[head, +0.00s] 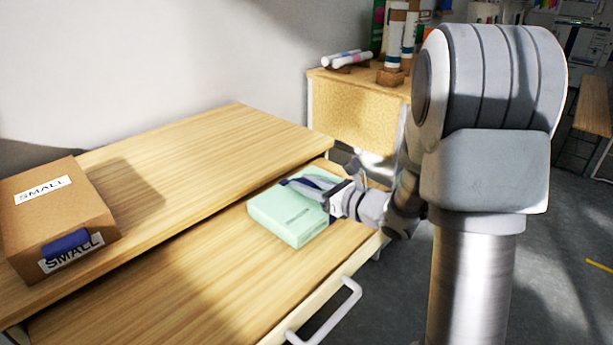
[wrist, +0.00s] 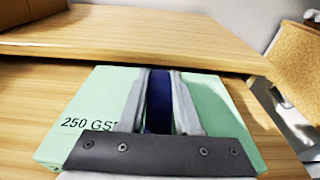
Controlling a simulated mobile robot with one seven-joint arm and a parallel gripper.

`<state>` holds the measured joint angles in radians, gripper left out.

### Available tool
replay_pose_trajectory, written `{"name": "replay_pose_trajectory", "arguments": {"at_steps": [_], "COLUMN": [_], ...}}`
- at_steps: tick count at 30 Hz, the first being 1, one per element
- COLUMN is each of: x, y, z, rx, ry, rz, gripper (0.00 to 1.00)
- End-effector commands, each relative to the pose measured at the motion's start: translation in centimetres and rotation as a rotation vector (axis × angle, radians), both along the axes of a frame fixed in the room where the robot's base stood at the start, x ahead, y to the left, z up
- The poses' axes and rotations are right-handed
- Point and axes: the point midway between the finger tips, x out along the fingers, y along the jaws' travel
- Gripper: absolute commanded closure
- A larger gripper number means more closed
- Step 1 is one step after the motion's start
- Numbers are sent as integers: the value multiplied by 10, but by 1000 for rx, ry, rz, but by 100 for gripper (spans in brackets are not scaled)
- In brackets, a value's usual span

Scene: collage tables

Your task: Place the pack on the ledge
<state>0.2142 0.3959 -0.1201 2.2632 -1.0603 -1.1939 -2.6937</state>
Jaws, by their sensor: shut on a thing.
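The pack also shows in the wrist view (wrist: 85,100), printed "250 GS" before my gripper covers the rest. My gripper (head: 298,185) is shut on the dark blue strip on top of the pack; in the wrist view the strip is between both fingers (wrist: 160,85). The ledge (head: 215,145) is the higher wooden board behind the pack, also ahead in the wrist view (wrist: 130,38).
A brown carton (head: 55,215) labelled SMALL, with a blue strip, stands at the ledge's left end. The ledge's middle and right are clear. A white handle (head: 330,312) is on the lower surface's front. A side cabinet (head: 355,110) with rolls stands behind right.

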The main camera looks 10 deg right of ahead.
Motion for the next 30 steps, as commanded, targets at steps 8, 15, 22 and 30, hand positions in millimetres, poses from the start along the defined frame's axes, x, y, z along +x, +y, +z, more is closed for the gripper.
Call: {"name": "replay_pose_trajectory", "arguments": {"at_steps": [8,15,22,30], "x": [1,0,0,-3], "y": [0,0,0,-3], "z": [2,-2,-2,2], "rx": [2,0,0,0], "ry": [-10,-1,-1,-1], "rz": [1,0,0,-2], "gripper": [100,50,38,38]}}
